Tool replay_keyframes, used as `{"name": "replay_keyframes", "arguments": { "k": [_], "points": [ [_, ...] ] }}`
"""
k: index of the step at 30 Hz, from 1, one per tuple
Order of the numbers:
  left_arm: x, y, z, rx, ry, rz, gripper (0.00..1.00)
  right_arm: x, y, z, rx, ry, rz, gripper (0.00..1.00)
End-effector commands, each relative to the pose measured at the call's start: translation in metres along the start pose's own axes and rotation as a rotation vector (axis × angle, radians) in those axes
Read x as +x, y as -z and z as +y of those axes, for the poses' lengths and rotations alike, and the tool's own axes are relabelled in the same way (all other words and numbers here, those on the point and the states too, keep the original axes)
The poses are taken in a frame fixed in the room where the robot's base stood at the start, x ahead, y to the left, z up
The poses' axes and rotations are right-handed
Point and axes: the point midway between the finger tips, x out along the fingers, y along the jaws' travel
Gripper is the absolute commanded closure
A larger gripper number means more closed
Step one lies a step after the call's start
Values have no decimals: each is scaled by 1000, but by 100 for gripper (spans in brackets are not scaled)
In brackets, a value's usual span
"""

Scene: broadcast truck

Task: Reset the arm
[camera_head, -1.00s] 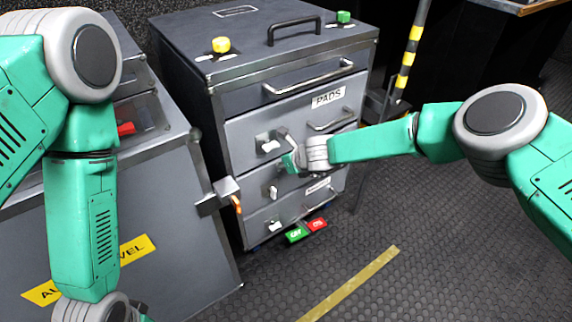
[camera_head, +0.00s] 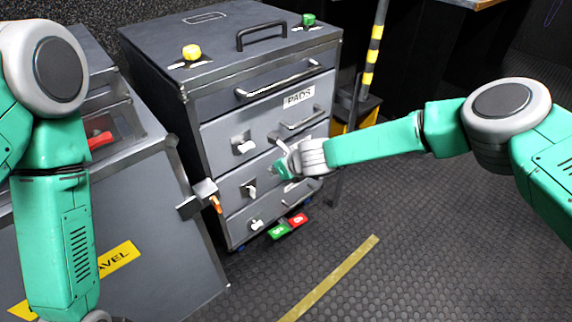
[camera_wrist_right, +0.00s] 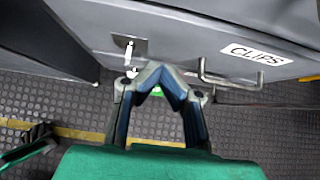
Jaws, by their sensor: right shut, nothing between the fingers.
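My right arm (camera_head: 380,140) reaches in from the right. My right gripper (camera_head: 284,167) is in front of the grey drawer cabinet (camera_head: 225,90). In the right wrist view the right gripper (camera_wrist_right: 152,78) is shut with its fingertips together and nothing between them. Beyond it there are a drawer front labelled CLIPS (camera_wrist_right: 256,54), a metal handle (camera_wrist_right: 240,82) and a white latch (camera_wrist_right: 129,50). My left arm (camera_head: 60,220) hangs down at the left of the head view; its gripper is out of the frame.
A grey console (camera_head: 120,230) with a red switch (camera_head: 100,139) stands at the left. Green and red pedals (camera_head: 279,231) are at the cabinet's foot. The floor (camera_head: 420,250) at the right is clear.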

Motion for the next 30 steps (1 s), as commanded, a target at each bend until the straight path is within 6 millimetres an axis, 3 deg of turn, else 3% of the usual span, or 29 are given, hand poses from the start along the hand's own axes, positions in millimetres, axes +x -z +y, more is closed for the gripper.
{"name": "replay_keyframes", "arguments": {
  "k": [3, 9, 20, 23, 25, 27, 30],
  "points": [
    [-11, 0, 0, 0, 0, -1, 49, -26, -2, 2, -1, -3, 0, 100],
    [-20, 0, 0, 0, 0, -2, 49, -54, 0, 2, -2, -2, 2, 100],
    [-25, 0, 0, 0, 0, -3, 49, -66, 8, 10, -54, -9, 14, 100],
    [-33, 1, 0, 0, 0, -3, 49, -75, 33, 34, -242, -35, 59, 100],
    [-41, 1, 0, 0, 0, -2, 49, -89, 65, 56, -468, -73, 108, 100],
    [-52, 2, 0, 0, 0, -2, 49, -111, 108, 76, -744, -128, 165, 100],
    [-66, 3, -1, 0, 0, -2, 49, -154, 170, 91, -1145, -231, 238, 100]
  ]
}}
